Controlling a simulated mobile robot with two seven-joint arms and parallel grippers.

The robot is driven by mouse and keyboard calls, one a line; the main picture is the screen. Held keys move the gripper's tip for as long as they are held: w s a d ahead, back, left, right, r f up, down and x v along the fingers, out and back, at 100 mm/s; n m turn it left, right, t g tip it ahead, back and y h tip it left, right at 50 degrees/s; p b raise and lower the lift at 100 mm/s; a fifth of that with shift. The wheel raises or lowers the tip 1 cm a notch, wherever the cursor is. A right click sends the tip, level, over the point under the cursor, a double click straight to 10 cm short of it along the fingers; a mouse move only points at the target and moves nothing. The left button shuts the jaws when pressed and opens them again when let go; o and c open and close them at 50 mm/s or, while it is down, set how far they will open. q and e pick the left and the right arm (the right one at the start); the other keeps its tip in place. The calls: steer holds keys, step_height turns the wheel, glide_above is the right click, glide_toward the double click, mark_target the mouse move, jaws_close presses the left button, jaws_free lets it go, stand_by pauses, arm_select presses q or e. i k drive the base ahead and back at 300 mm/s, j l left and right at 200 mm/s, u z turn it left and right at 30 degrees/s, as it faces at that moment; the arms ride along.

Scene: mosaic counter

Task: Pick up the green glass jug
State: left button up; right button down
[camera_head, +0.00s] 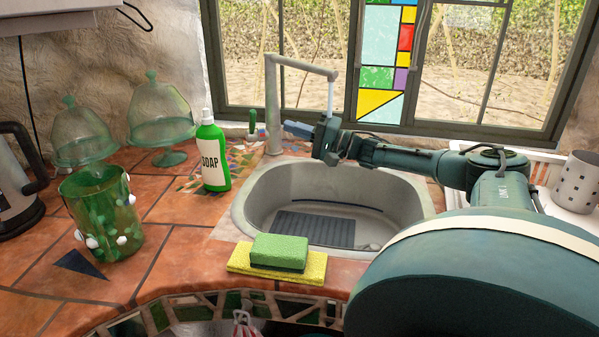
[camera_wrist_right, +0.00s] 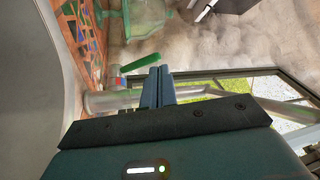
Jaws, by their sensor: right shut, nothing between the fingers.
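The green glass jug (camera_head: 103,215) stands upright on the tiled counter at the left of the head view, with small white knobs on its side. My right gripper (camera_head: 290,128) is over the far side of the sink, close to the faucet, well to the right of the jug. In the right wrist view its two fingers (camera_wrist_right: 158,78) are closed together with nothing between them. My left gripper is in neither view.
A green soap bottle (camera_head: 212,155) stands between the jug and the sink (camera_head: 262,190). Glass cake stands (camera_head: 163,115) are behind the jug, and a kettle (camera_head: 15,185) is at its left. A sponge (camera_head: 279,252) lies on a yellow cloth (camera_head: 240,262). The faucet (camera_head: 271,100) rises behind the sink.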

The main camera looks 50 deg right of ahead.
mark_target(99, 200)
steer(key=k+j, duration=0.25)
steer(key=j, duration=0.2)
steer(key=k+j, duration=0.3)
steer(key=j, duration=0.15)
steer(key=k+j, duration=0.25)
steer(key=j, duration=0.2)
